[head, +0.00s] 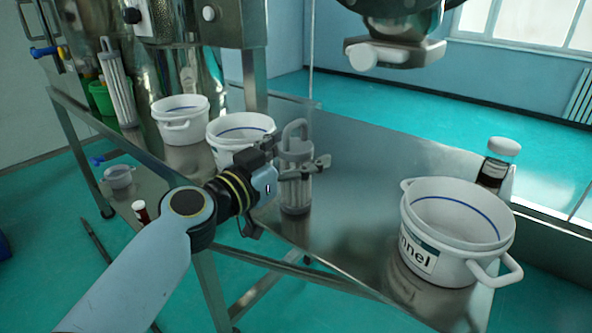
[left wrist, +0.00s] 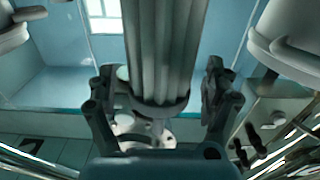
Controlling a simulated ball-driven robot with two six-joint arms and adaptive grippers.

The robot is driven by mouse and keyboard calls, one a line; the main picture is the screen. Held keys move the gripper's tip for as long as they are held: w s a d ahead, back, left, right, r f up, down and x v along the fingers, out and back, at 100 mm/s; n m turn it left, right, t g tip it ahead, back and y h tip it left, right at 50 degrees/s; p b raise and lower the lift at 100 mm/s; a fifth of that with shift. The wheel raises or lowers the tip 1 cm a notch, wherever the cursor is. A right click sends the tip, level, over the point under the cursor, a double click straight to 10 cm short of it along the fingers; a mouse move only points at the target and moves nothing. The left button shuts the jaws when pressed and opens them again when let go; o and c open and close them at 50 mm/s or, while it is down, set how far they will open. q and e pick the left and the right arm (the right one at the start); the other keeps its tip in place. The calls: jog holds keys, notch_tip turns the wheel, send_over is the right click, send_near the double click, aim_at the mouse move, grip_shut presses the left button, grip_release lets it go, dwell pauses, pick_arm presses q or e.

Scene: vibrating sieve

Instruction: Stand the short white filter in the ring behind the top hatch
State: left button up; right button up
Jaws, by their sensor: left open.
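The short white filter (head: 295,193), a ribbed cylinder with a loop handle on top, stands upright on the metal table near its front edge. My left gripper (head: 300,170) is at its upper body, with the jaws on either side. In the left wrist view the filter's ribbed body (left wrist: 163,45) stands between the two spread fingers (left wrist: 160,100), with gaps at both sides. The left gripper is open. The ring and the top hatch cannot be made out. My right gripper does not show.
White buckets (head: 182,133) stand left of and behind the filter. A white funnel bucket (head: 440,260) and a dark bottle with a white cap (head: 497,165) stand at the right. The table between is clear.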

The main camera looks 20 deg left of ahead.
pick_arm(q)
jog(key=c, duration=1.3)
jog(key=shift+c, duration=0.9)
jog(key=shift+r, duration=0.15)
